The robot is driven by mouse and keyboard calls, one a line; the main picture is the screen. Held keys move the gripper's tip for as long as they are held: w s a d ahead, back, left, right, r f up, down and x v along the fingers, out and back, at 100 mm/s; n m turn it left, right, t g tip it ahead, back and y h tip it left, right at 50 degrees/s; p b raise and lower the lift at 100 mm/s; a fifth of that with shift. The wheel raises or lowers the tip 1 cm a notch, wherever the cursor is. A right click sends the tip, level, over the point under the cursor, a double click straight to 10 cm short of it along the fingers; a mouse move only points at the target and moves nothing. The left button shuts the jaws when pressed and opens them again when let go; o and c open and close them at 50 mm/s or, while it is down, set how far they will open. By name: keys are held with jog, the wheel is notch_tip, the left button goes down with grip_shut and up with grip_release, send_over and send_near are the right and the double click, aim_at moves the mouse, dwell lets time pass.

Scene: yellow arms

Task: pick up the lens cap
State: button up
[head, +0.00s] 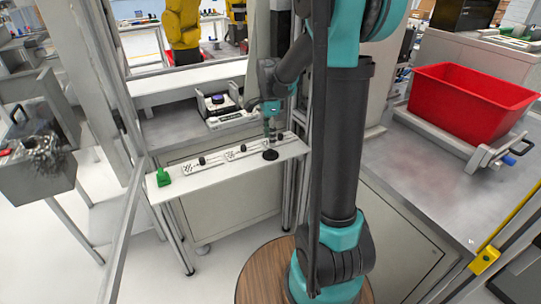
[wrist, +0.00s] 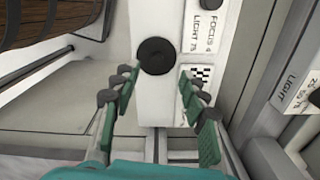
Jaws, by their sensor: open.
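The lens cap looks like a flat, round black disc (head: 270,155) lying on a narrow white shelf (head: 230,180), near its right end in the head view. In the wrist view the cap (wrist: 156,55) lies near the top middle, on the white surface. My gripper (wrist: 155,88) is open and empty, its fingers spread to either side below the cap in that picture. In the head view my gripper (head: 272,122) hangs above the shelf close to the cap, apart from it; its fingertips are small and hard to make out there.
A green object (head: 163,177) stands at the shelf's left end. Small black pieces and printed labels line the shelf. Metal posts flank the shelf. A red bin (head: 470,98) stands at right. A checkered label (wrist: 200,75) lies beside the cap.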

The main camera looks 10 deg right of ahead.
aim_at(271, 150)
jog(key=shift+s+d+f, duration=0.1)
jog(key=shift+s+f, duration=0.05)
jog(key=shift+f, duration=1.15)
jog(key=shift+s+d+f, duration=0.1)
jog(key=shift+f, duration=1.2)
jog(key=shift+c, duration=0.6)
grip_shut()
